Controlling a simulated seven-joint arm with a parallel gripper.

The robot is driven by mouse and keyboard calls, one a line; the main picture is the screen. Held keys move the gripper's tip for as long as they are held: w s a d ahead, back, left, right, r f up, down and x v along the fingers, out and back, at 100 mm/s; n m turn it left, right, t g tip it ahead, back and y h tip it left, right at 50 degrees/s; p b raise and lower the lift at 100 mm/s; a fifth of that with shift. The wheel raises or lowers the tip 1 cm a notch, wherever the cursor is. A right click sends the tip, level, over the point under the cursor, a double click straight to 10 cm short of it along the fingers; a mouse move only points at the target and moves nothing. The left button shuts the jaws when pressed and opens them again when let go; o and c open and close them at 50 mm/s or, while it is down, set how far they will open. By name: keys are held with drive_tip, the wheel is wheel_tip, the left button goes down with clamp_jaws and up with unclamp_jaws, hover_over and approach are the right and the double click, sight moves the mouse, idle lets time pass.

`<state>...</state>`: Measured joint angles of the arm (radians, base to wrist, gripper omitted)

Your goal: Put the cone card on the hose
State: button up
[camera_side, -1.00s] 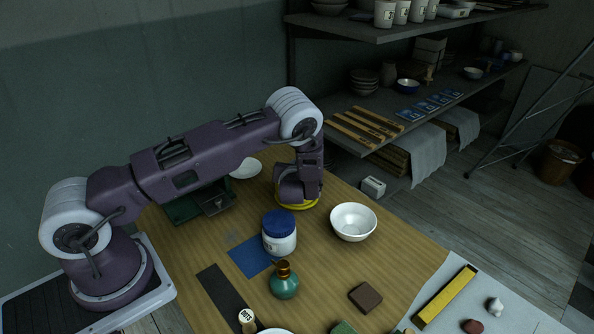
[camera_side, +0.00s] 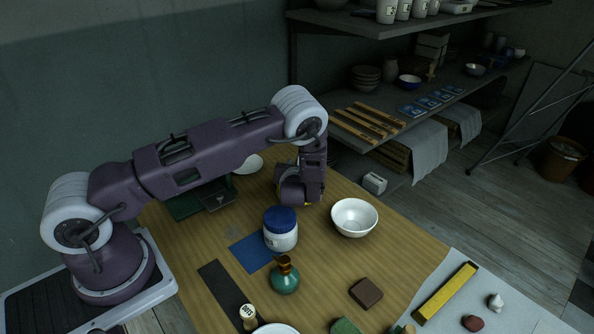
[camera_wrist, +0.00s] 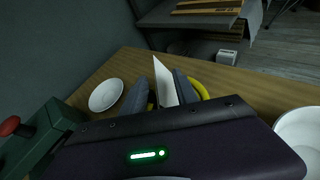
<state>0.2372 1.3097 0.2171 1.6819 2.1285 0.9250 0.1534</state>
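My gripper (camera_wrist: 168,90) points down over the back part of the wooden table. In the wrist view its two dark fingers are closed on the cone card (camera_wrist: 165,82), a thin white sheet that sticks out past the fingertips. The yellow hose (camera_wrist: 201,90) shows as a curved piece just behind and to the right of the fingers. Most of it is hidden by the gripper. I cannot tell whether the card touches the hose. In the side view my gripper (camera_side: 299,198) covers nearly all of the hose, and the card does not show.
A white bowl (camera_side: 353,217) stands right of my gripper, and a blue-lidded jar (camera_side: 280,230) stands in front. A white dish (camera_wrist: 106,95) and a green box (camera_wrist: 38,140) are on the left. A green bottle (camera_side: 285,277) stands nearer the front.

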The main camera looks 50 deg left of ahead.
drive_tip(key=v, duration=1)
drive_tip(key=s+a+r+n+g, duration=0.2)
drive_tip(key=s+r+n+g, duration=0.2)
drive_tip(key=s+r+n, duration=0.35)
drive_tip(key=s+a+r+n+g, duration=0.2)
drive_tip(key=s+r+n+g, duration=0.1)
drive_tip(key=s+r+n, duration=0.5)
drive_tip(key=s+d+r+n+t+h, duration=0.1)
drive_tip(key=s+d+r+n+h, duration=0.4)
drive_tip(key=s+d+n, duration=0.1)
drive_tip(key=s+d+r+n+t+h, duration=0.2)
drive_tip(key=s+d+r+n+h, duration=0.2)
drive_tip(key=s+d, duration=0.5)
drive_tip(key=d+r+n, duration=0.1)
drive_tip(key=d+n, duration=0.1)
drive_tip(key=shift+d+r+n+h, duration=0.25)
drive_tip(key=shift+r+n+h, duration=0.05)
drive_tip(key=shift+n+h, duration=0.1)
